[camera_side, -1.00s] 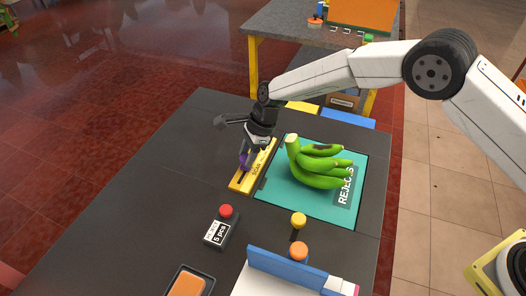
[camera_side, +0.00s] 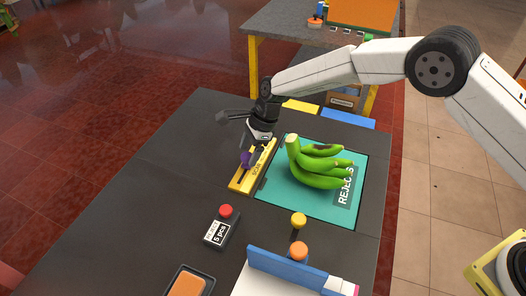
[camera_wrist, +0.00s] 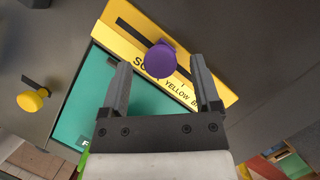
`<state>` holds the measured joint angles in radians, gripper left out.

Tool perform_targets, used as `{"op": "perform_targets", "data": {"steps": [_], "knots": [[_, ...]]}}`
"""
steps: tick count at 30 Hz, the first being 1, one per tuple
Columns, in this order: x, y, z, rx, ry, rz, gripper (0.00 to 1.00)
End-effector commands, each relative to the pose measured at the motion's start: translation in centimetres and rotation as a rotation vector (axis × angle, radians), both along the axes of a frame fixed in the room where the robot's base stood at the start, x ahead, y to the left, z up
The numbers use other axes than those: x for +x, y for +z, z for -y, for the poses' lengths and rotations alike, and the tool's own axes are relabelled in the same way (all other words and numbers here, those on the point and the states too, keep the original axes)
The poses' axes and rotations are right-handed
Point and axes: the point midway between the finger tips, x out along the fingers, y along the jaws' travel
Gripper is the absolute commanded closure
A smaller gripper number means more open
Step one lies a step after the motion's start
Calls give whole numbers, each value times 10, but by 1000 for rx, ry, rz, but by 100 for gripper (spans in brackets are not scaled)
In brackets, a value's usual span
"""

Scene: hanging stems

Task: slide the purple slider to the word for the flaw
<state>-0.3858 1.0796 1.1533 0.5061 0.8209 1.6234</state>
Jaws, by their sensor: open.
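The purple slider (camera_side: 246,158) is a round knob on a yellow strip (camera_side: 239,186) with a dark slot. In the wrist view the purple knob (camera_wrist: 160,61) stands beside printed words; I read "SC", partly hidden, and "YELLOW B", cut off by a finger. In the side view the word looks like "SCAR". My gripper (camera_side: 255,147) is over the strip at the knob. In the wrist view my gripper (camera_wrist: 160,70) is open, one finger on each side of the knob, with gaps. Green bananas (camera_side: 318,165) lie on a teal mat; the top one has a dark brown patch.
The teal mat (camera_side: 285,200) carries a "REJECTS" label (camera_side: 345,186). A red button box (camera_side: 221,228), a yellow knob (camera_side: 298,220), an orange knob (camera_side: 299,251) and a blue-and-white block (camera_side: 285,268) stand nearer the camera. The dark table's left part is clear.

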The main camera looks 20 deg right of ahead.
Motion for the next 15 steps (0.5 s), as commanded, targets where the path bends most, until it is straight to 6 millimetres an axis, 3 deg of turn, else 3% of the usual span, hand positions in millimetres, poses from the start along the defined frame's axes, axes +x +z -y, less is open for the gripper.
{"op": "perform_targets", "data": {"steps": [15], "knots": [[1, 55, 23, 1, -1, 3, 20]]}}
